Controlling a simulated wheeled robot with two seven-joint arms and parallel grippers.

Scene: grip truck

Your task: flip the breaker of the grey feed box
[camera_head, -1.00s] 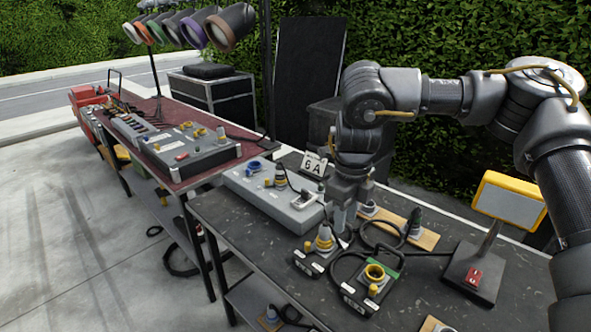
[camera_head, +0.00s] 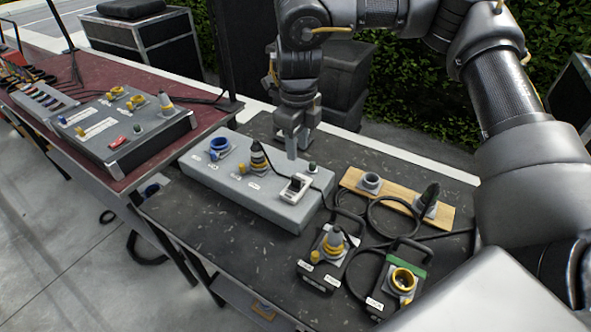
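The grey feed box (camera_head: 226,186) lies on the near dark table. A blue socket (camera_head: 218,147), a plug with a yellow ring (camera_head: 259,160) and a white breaker with a dark lever (camera_head: 296,187) are on its top. My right gripper (camera_head: 292,150) points down above the far right part of the box, just beyond the breaker in the picture. Its fingers look close together and seem to hold nothing, but the gap between them is not clear. I cannot tell whether they touch the box. My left gripper is not in view.
A black cable runs past the breaker. A wooden board (camera_head: 395,198) with connectors and two dark boxes with yellow fittings (camera_head: 325,262) (camera_head: 391,287) stand to the right. Another grey box (camera_head: 118,139) is on the red table (camera_head: 150,172) at left.

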